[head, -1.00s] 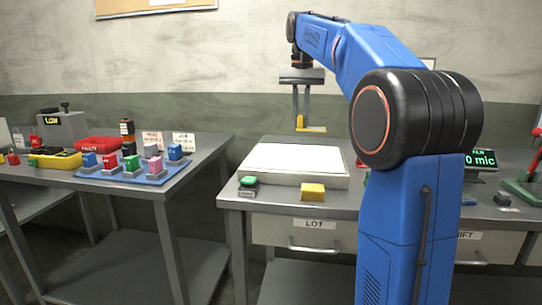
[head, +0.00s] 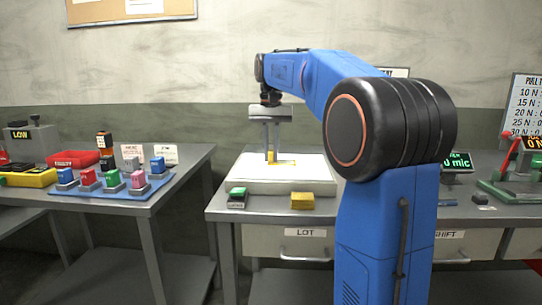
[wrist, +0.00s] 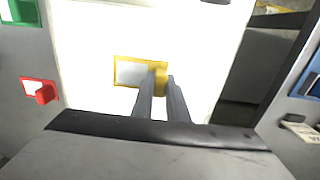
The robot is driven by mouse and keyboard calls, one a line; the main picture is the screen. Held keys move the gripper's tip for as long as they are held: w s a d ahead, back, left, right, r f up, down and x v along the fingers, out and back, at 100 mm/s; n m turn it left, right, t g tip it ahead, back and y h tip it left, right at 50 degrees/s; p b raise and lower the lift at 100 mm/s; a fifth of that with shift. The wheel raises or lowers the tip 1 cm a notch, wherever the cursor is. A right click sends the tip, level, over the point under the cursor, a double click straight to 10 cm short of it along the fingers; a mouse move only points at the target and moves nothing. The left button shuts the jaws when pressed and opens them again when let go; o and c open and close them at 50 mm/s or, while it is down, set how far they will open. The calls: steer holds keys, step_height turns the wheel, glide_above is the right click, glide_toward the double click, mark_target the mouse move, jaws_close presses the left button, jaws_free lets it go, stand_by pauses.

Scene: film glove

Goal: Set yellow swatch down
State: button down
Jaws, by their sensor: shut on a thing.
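The yellow swatch (head: 286,163) is a small flat piece with a yellow border and a pale middle, with a yellow upright grip tab. My gripper (head: 271,158) is shut on the tab and points down over the white panel (head: 310,174). In the wrist view the swatch (wrist: 129,72) shows over the bright white surface, with the tab (wrist: 158,76) between the fingertips of my gripper (wrist: 160,80). Whether the swatch touches the panel or hovers just above it, I cannot tell.
A green-topped block (head: 237,197) and a yellow block (head: 302,201) stand at the bench's front edge, before the panel. A blue mat (head: 105,190) with several coloured pieces lies on the left table. A display (head: 458,162) and a green stand (head: 512,190) are at the right.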

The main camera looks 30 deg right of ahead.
steer(key=shift+f, duration=0.55)
steer(key=shift+f, duration=0.1)
steer(key=c, duration=1.7)
jaws_free()
steer(key=shift+c, duration=0.2)
step_height(320, 180, up, 12)
